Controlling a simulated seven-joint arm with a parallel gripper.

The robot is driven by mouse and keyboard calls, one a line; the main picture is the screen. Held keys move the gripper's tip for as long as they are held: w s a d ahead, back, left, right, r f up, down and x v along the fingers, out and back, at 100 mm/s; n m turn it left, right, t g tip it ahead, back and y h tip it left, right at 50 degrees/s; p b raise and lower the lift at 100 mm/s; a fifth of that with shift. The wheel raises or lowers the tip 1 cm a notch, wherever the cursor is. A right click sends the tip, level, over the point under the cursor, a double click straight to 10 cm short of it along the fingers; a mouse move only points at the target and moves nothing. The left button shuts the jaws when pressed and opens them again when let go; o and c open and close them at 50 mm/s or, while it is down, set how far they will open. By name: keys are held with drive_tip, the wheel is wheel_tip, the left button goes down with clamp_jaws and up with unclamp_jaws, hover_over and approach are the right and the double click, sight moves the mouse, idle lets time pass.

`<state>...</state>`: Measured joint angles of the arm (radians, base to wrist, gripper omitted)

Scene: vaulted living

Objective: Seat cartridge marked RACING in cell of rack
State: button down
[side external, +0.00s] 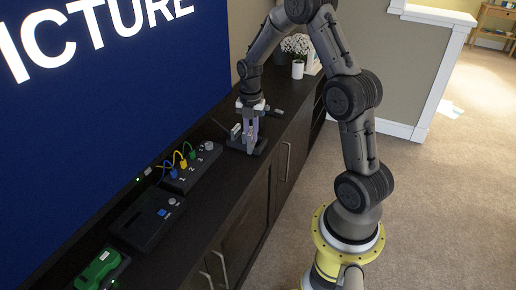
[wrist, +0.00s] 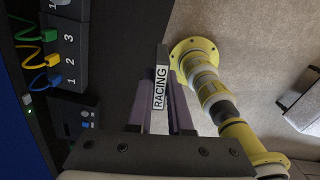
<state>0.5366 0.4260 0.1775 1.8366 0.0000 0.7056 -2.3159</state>
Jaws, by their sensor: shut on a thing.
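The cartridge marked RACING (wrist: 160,88) is dark with a white label, and the wrist view shows it between the purple fingers of my gripper (wrist: 160,112). My gripper (side external: 251,138) is shut on it and points down over the far part of the dark cabinet top. A low black piece (side external: 262,147), perhaps the rack, lies right under and around the fingertips in the side view. My gripper covers much of it, so its cells and the gap to the cartridge cannot be made out.
A numbered block (side external: 190,168) with blue, yellow and green cables stands nearer the camera. A white flower vase (side external: 298,69) stands at the cabinet's far end. A large blue screen (side external: 110,100) rises behind the cabinet.

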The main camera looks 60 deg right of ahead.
drive_tip(key=s+d+m, duration=0.2)
drive_tip(key=s+d, duration=0.3)
drive_tip(key=d, duration=0.1)
drive_tip(key=w+d+f, duration=0.9)
drive_tip(key=w+d, duration=0.1)
drive_tip(key=shift+f, duration=1.8)
drive_tip(key=shift+f, duration=0.15)
drive_tip(key=c, duration=0.8)
unclamp_jaws()
drive_tip(key=shift+c, duration=0.2)
